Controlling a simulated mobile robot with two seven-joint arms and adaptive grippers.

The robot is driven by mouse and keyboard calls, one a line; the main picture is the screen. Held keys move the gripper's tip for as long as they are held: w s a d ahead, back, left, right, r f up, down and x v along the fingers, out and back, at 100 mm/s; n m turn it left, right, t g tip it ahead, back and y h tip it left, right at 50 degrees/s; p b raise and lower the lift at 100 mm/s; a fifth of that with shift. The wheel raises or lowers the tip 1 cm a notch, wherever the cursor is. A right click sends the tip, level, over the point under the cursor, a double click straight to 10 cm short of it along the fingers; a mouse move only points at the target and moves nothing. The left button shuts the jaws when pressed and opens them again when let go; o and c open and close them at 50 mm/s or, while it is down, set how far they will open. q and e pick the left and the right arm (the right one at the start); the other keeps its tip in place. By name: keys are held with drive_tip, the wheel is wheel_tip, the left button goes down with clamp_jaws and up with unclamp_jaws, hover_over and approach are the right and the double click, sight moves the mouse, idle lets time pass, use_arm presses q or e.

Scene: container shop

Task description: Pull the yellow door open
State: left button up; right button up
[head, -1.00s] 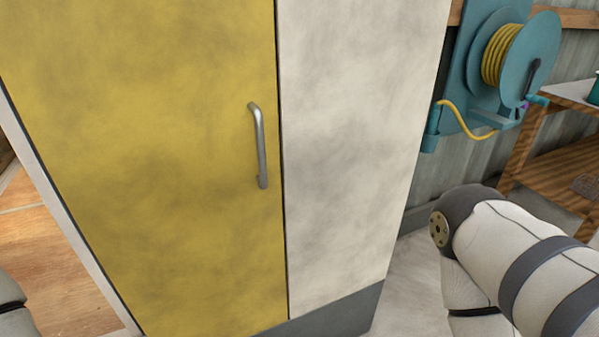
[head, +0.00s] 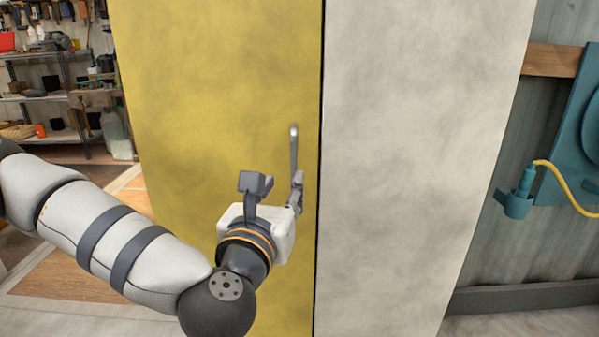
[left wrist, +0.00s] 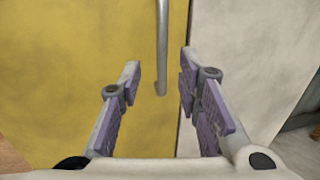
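The yellow door (head: 220,90) stands flush beside a pale panel and looks shut. Its grey metal bar handle (head: 294,150) is upright near the door's right edge; the gripper hides its lower part in the head view. My left gripper (head: 280,190) is in front of the handle's lower end. In the left wrist view, the left gripper (left wrist: 158,92) is open, and the handle's lower end (left wrist: 161,60) shows between the lines of its two fingers, with clear space on both sides. No contact shows. My right gripper is not in view.
The pale panel (head: 415,130) is right of the door. A teal hose reel (head: 575,140) with a yellow hose hangs on the wall at far right. Shelves (head: 60,90) stand behind at left, with open wooden floor (head: 75,272) in front.

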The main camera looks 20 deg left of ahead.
sight(293, 170)
use_arm(q)
drive_tip(key=w, duration=0.8)
drive_tip(key=shift+a, duration=0.25)
clamp_jaws()
